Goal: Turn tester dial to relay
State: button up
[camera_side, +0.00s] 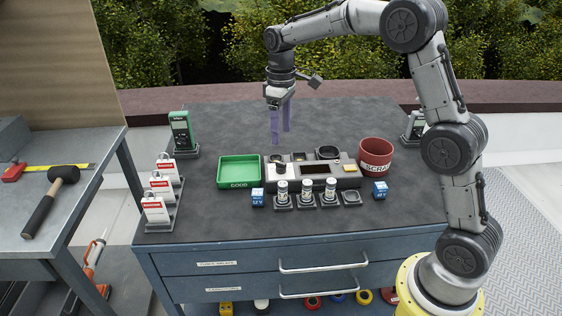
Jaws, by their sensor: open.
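The tester (312,184) is a low grey and dark box at the middle of the workbench. It has a dark screen, a round black part at its top right and a dark round knob at its left end (281,168), which may be the dial. Its markings are too small to read. My gripper (280,142) has purple fingers that point down, apart and empty. It hangs over the left part of the tester, close behind or above the knob in the picture. I cannot tell whether the fingers touch anything.
A green GOOD tray (239,159) stands left of the tester and a red SCRAP bin (375,156) right of it. Several small cylinders (307,193) stand in front, between blue blocks (257,197). A green meter (181,132) and red-white tags (161,187) are at left.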

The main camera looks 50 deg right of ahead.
aim_at(281, 163)
notch_tip(281, 163, down, 11)
jog(key=shift+r, duration=0.15)
jog(key=shift+c, duration=0.2)
grip_shut()
dwell(0.3)
